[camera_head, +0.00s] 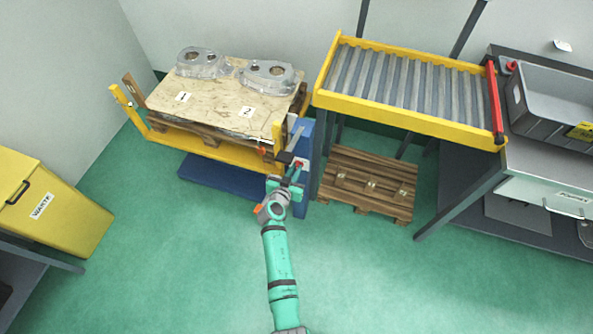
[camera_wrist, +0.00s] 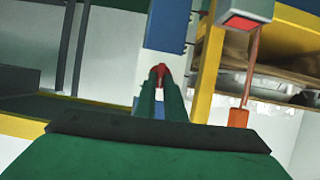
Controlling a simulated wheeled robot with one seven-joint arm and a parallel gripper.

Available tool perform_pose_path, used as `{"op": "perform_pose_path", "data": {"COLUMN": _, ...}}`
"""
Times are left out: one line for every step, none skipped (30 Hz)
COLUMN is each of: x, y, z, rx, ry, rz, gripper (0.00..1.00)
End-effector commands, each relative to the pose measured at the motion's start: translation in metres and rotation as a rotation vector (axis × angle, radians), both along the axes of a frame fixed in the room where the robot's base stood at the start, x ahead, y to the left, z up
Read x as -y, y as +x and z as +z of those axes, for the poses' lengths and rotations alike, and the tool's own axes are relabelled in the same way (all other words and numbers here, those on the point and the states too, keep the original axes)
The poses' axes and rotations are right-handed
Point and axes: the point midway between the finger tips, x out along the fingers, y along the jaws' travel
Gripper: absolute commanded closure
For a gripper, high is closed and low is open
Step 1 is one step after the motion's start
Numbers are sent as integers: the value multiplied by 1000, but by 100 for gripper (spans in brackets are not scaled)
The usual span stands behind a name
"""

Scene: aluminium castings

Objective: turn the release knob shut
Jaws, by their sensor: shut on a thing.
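The release knob (camera_wrist: 158,70) is red and sits on a white plate on the blue post (camera_head: 303,145) at the right end of the yellow lift frame. In the wrist view my gripper (camera_wrist: 160,82) is shut on the knob, its two green fingers at either side of it. The fingers hide most of the knob, so its turn angle cannot be told. In the head view my gripper (camera_head: 292,172) reaches the post from the front, and a bit of red shows at its tip.
The lift holds a board (camera_head: 215,105) marked 1 and 2 with two castings (camera_head: 268,77) (camera_head: 200,62) on it. A roller conveyor (camera_head: 410,85) stands to the right above a wooden pallet (camera_head: 368,185). A yellow waste bin (camera_head: 70,215) is at left. The green floor in front is clear.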

Motion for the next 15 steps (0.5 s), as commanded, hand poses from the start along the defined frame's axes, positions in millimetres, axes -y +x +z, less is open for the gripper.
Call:
{"op": "perform_pose_path", "data": {"x": 0, "y": 2, "z": 1, "rx": -11, "ry": -41, "rz": -2, "gripper": 100}}
{"op": "perform_pose_path", "data": {"x": -1, "y": 2, "z": 2, "rx": -20, "ry": -68, "rz": -2, "gripper": 100}}
{"op": "perform_pose_path", "data": {"x": -1, "y": 2, "z": 1, "rx": -32, "ry": -105, "rz": -1, "gripper": 100}}
{"op": "perform_pose_path", "data": {"x": -2, "y": 3, "z": 1, "rx": -41, "ry": -132, "rz": -1, "gripper": 100}}
{"op": "perform_pose_path", "data": {"x": -2, "y": 3, "z": 1, "rx": -49, "ry": -159, "rz": -2, "gripper": 100}}
{"op": "perform_pose_path", "data": {"x": -2, "y": 3, "z": 1, "rx": -61, "ry": -195, "rz": -2, "gripper": 100}}
{"op": "perform_pose_path", "data": {"x": -3, "y": 3, "z": 1, "rx": -70, "ry": -222, "rz": -2, "gripper": 100}}
{"op": "perform_pose_path", "data": {"x": -3, "y": 3, "z": 0, "rx": -80, "ry": -249, "rz": -1, "gripper": 100}}
{"op": "perform_pose_path", "data": {"x": -4, "y": 3, "z": 0, "rx": -90, "ry": -285, "rz": -1, "gripper": 100}}
{"op": "perform_pose_path", "data": {"x": -5, "y": 3, "z": 0, "rx": -99, "ry": -310, "rz": -2, "gripper": 100}}
{"op": "perform_pose_path", "data": {"x": -5, "y": 4, "z": 0, "rx": -108, "ry": -337, "rz": -1, "gripper": 100}}
{"op": "perform_pose_path", "data": {"x": -5, "y": 4, "z": 0, "rx": -119, "ry": -371, "rz": -2, "gripper": 100}}
{"op": "perform_pose_path", "data": {"x": -5, "y": 4, "z": 0, "rx": -126, "ry": -396, "rz": -2, "gripper": 100}}
{"op": "perform_pose_path", "data": {"x": -6, "y": 4, "z": -1, "rx": -135, "ry": -419, "rz": -2, "gripper": 100}}
{"op": "perform_pose_path", "data": {"x": -6, "y": 4, "z": -1, "rx": -145, "ry": -451, "rz": -2, "gripper": 100}}
